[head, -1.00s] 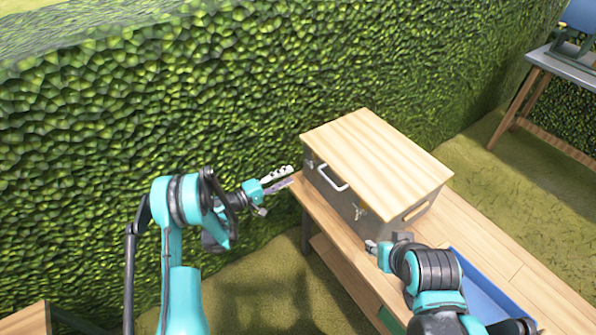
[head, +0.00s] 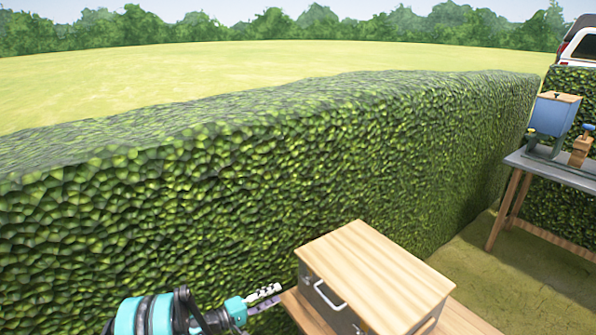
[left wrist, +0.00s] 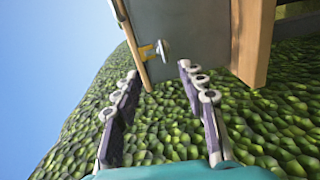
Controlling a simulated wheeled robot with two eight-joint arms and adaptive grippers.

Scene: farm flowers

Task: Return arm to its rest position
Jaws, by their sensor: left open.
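My left gripper (head: 265,297) is at the bottom of the head view, left of a grey box with a pale wooden lid (head: 372,270). In the left wrist view my left gripper (left wrist: 157,76) has its two fingers spread apart with nothing between them but the hedge behind. The grey wall of the box (left wrist: 195,40) and a latch with a round knob (left wrist: 164,50) show just beyond the fingertips. I see no contact with the box. My right gripper is out of view.
The box stands on a wooden bench (head: 462,322), with a white handle (head: 328,296) on its side. A tall green hedge (head: 250,200) runs behind. Another table (head: 555,170) at the right carries a blue container (head: 554,114). Grass lies between bench and table.

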